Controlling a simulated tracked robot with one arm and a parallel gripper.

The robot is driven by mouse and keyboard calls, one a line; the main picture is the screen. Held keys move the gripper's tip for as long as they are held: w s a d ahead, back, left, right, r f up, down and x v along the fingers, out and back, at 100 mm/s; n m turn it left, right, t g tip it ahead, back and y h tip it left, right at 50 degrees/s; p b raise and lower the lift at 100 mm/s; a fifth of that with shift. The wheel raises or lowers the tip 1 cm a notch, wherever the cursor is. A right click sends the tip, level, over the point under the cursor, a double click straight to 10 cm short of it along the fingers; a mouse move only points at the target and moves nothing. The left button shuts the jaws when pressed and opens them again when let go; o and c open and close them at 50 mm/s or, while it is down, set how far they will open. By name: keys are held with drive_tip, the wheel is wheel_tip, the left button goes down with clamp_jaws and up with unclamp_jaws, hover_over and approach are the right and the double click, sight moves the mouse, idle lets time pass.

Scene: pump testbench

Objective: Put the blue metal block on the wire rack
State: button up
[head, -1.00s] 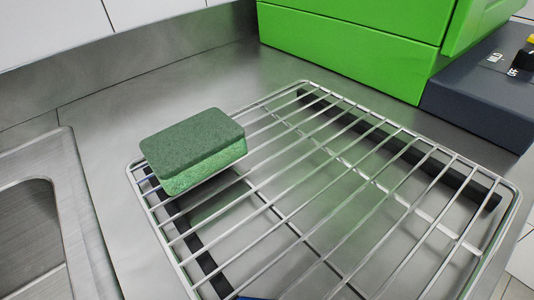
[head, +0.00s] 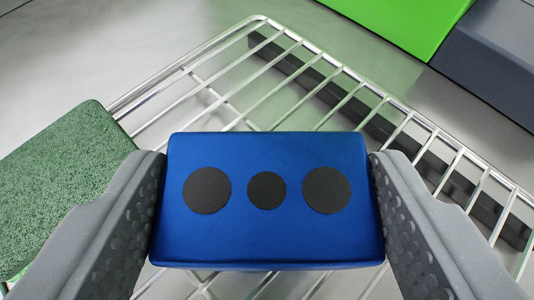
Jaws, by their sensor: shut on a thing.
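The blue metal block (head: 268,235) is in the middle of the head view, with three black round spots on its face. My gripper (head: 268,205) is shut on it, one grey finger against its left side and one against its right. The wire rack (head: 350,95) lies behind and below the block, its bars running across the steel counter. The block hides part of the rack, and I cannot tell whether the block touches the bars.
A green sponge (head: 65,180) lies at the left, close beside my left finger. A green box (head: 400,20) and a dark grey unit (head: 490,60) stand at the top right beyond the rack. Bare rack shows behind and right of the block.

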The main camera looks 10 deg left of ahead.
sight(266, 249)
drive_tip(key=shift+f+b, duration=0.35)
drive_tip(key=shift+f, duration=1.45)
drive_tip(key=o, duration=1.1)
drive_tip(key=shift+o, duration=0.2)
drive_tip(key=shift+r, duration=0.1)
drive_tip(key=v, duration=1.2)
drive_tip(key=shift+p, duration=0.45)
